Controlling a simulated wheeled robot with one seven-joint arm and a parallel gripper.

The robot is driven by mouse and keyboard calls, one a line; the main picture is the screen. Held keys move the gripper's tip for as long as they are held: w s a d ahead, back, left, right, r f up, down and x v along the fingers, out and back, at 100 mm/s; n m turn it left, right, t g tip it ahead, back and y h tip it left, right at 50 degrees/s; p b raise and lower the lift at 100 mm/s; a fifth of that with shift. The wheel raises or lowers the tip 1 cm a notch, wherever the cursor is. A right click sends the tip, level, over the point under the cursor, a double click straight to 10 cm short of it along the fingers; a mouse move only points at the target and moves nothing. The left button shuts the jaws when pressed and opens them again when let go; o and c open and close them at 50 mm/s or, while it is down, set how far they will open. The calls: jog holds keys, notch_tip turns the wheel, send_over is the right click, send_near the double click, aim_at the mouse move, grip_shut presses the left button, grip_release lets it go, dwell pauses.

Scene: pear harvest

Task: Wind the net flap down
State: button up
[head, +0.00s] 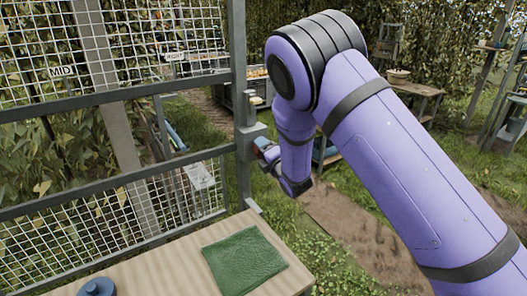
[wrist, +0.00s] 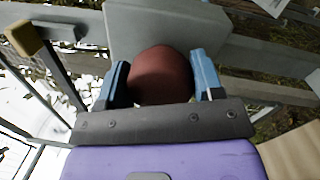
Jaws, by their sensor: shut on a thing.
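My gripper (wrist: 162,85) is shut on a round red-brown knob (wrist: 162,72), held between its two blue fingers in the wrist view. A grey box (wrist: 150,25) sits behind the knob. In the head view my gripper (head: 264,148) is at the grey box (head: 246,136) on the upright post, partly hidden, with a bit of red showing at its fingers. White wire netting (head: 150,40) fills the upper frame left of the post. More netting (head: 100,225) fills the lower frame. The gap between the two rails shows no netting. I cannot tell which part is the flap.
A wooden table (head: 180,270) with a green cloth (head: 243,261) and a blue round object (head: 97,287) stands in front. A wooden bench (head: 418,92) stands on the grass behind. My arm covers much of the right side.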

jog(key=n, duration=0.5)
jog(key=shift+y, duration=0.3)
jog(key=shift+n, duration=0.5)
jog(key=o, duration=0.9)
jog(key=v, duration=1.1)
jog(key=shift+r, duration=0.1)
jog(key=shift+w, duration=0.1)
